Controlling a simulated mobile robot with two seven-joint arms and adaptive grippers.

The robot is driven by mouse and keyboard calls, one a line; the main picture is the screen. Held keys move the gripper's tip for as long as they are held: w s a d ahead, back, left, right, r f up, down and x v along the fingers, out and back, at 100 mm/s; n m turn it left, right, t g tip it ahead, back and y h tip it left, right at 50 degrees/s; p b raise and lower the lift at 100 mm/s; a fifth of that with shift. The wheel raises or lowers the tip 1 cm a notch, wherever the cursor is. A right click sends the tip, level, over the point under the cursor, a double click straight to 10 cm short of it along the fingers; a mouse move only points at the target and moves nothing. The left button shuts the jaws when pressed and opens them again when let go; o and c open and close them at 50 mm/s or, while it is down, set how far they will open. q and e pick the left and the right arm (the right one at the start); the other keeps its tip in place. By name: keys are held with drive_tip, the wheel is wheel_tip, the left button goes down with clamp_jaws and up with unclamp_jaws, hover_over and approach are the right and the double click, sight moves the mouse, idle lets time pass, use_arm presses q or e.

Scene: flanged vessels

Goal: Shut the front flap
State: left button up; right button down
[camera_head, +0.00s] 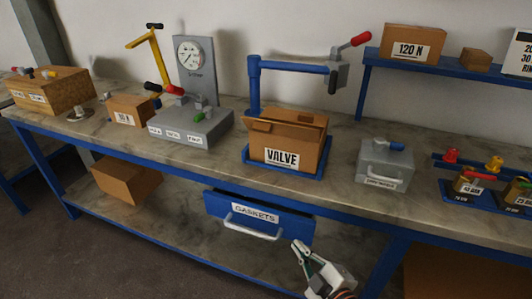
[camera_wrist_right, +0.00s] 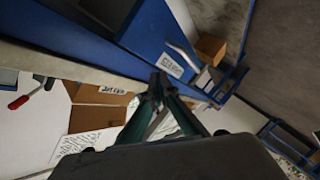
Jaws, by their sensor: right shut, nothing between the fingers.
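The cardboard box labelled VALVE (camera_head: 281,157) stands on a blue tray (camera_head: 254,167) on the workbench. Its top looks partly open, with a long flap (camera_head: 284,130) slanting along the front edge and a smaller piece of cardboard behind it. My right gripper (camera_head: 299,250) is shut and empty. It is low in front of the bench, below and right of the box and apart from it. The closed fingertips also show in the right wrist view (camera_wrist_right: 159,82). My left gripper is not in view.
A blue drawer (camera_head: 262,231) labelled GASKETS, with a pale handle, sits under the bench top just left of my right gripper. A blue clamp arm (camera_head: 290,65) reaches over behind the box. A grey toolbox (camera_head: 384,168) stands right of the box, with bare bench between them.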

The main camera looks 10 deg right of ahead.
sight(258, 131)
drive_tip(key=w+a+r+n+t+y+b, duration=0.25)
drive_tip(key=w+r+n+b, duration=0.2)
drive_tip(key=r+n, duration=0.35)
drive_tip(key=w+a+r+n+t+y+b, duration=0.25)
drive_tip(key=r+n+t+b, duration=0.2)
drive_tip(key=r+n, duration=0.3)
drive_tip(key=shift+m+h, duration=0.25)
drive_tip(key=shift+h, duration=0.15)
drive_tip(key=p+x, duration=0.1)
drive_tip(key=x, duration=0.3)
drive_tip(key=d+r+x, duration=0.1)
drive_tip(key=x, duration=0.3)
drive_tip(key=d+p+x, duration=0.1)
drive_tip(key=x, duration=0.3)
drive_tip(key=shift+w+r+p, duration=0.2)
drive_tip(key=shift+r+p, duration=0.1)
drive_tip(key=shift+r, duration=0.05)
drive_tip(key=shift+w+d+r, duration=0.15)
drive_tip(key=shift+w, duration=0.15)
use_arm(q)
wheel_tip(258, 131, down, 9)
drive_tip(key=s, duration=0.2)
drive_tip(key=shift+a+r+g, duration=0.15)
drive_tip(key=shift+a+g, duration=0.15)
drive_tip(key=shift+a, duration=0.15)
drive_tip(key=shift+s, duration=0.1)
